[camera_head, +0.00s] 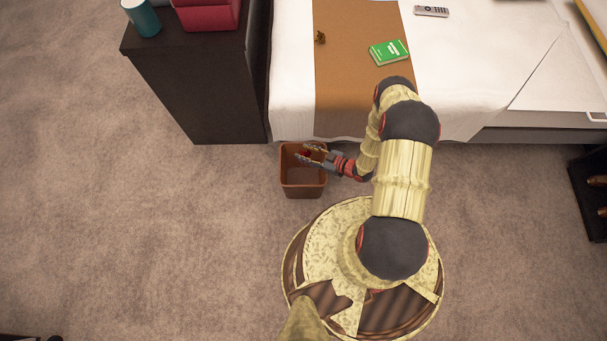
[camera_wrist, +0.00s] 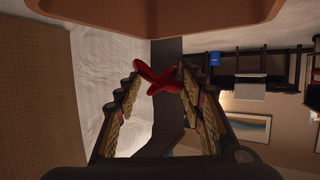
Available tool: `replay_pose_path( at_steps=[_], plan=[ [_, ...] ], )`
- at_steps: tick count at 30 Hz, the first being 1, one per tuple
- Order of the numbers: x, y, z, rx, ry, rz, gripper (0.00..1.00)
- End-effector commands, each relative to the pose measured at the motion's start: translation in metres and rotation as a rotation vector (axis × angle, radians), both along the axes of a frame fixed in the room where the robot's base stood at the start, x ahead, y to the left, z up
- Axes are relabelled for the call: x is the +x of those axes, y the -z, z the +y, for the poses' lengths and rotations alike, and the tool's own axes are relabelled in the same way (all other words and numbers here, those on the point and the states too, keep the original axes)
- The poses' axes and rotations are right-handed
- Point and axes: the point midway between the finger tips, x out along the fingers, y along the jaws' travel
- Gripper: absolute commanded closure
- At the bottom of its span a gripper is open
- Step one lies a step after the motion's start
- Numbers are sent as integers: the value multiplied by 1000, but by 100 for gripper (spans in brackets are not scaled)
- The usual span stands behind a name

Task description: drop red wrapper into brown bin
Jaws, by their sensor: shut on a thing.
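The brown bin (camera_head: 303,190) stands on the carpet at the foot of the bed. Its rim (camera_wrist: 160,28) crosses the top of the wrist view. My gripper (camera_head: 302,153) is over the bin's opening in the head view, pointing left. In the wrist view the crumpled red wrapper (camera_wrist: 158,78) is between the fingertips of my gripper (camera_wrist: 160,85), which are shut on it. In the head view only a small dark red bit of the wrapper shows between the fingers.
A dark cabinet (camera_head: 190,80) stands left of the bed, with a teal cup (camera_head: 143,18) and a red box (camera_head: 207,14) on top. The bed (camera_head: 460,70) holds a green book (camera_head: 388,52) and a remote (camera_head: 431,11). Open carpet lies left of the bin.

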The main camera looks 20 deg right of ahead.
Motion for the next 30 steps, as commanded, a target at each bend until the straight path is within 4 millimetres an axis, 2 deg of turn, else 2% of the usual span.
replay_pose_path(
  at_steps=[3,12,13,23,30],
  plan=[
    [0,11,0,0,0,0,68],
    [0,11,0,0,0,0,68],
    [0,11,0,0,0,0,59],
    [0,11,0,0,0,0,40],
    [0,11,0,1,0,1,40]
  ],
)
